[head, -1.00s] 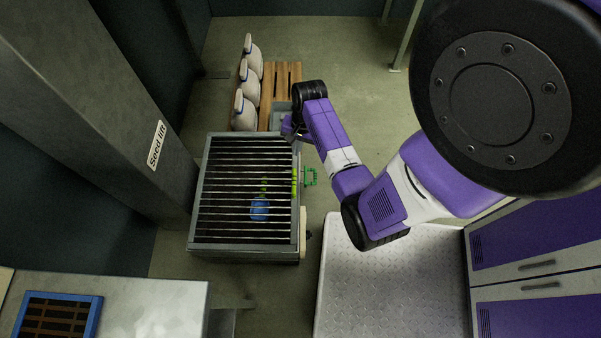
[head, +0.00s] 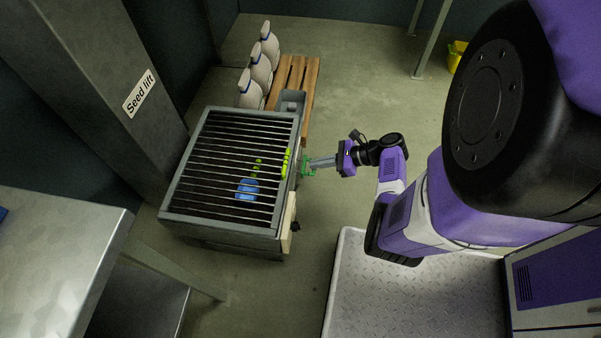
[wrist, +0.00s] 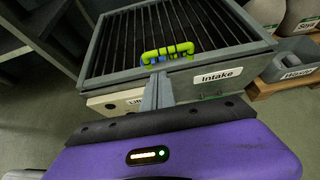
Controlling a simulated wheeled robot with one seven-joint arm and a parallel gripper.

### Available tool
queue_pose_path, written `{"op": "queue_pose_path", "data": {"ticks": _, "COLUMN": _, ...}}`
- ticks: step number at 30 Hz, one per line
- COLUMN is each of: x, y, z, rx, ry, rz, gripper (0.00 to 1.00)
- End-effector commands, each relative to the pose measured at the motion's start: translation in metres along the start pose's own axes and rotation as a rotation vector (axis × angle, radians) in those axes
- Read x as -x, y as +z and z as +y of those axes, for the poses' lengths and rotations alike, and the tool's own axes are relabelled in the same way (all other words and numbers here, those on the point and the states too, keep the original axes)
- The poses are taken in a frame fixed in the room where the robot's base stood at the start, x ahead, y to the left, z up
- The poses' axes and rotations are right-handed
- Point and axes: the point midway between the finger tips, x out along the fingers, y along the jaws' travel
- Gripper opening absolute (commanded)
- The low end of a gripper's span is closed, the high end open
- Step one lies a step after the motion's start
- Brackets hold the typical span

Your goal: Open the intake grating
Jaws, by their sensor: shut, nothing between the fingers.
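The intake grating (head: 225,150) is a dark barred panel lying flat across the top of the grey intake box (head: 215,232). A yellow-green handle (head: 286,163) stands on its right edge. In the wrist view the handle (wrist: 168,50) is a raised loop on the near edge of the grating (wrist: 130,42). My gripper (head: 312,162) is shut and empty beside the box's right side, pointing at the handle side. In the wrist view its fingertips (wrist: 158,78) appear just below and in front of the handle; contact cannot be told.
A blue object (head: 247,189) shows beneath the bars. The seed lift column (head: 100,80) is left, a metal table (head: 60,240) front left. Floor right of the box is clear.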

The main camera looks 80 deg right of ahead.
Motion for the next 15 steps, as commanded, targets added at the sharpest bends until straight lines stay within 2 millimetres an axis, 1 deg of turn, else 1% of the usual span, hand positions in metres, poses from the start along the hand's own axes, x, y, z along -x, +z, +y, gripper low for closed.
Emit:
{"op": "queue_pose_path", "data": {"ticks": 5, "x": -0.02, "y": -0.003, "z": 0.002, "rx": -0.004, "ry": 0.005, "rz": 0.002, "gripper": 0.0}}
{"op": "queue_pose_path", "data": {"ticks": 12, "x": -0.062, "y": -0.004, "z": 0.002, "rx": -0.002, "ry": 0.005, "rz": 0.004, "gripper": 0.0}}
{"op": "queue_pose_path", "data": {"ticks": 15, "x": -0.078, "y": -0.004, "z": 0.002, "rx": -0.002, "ry": 0.005, "rz": 0.004, "gripper": 0.0}}
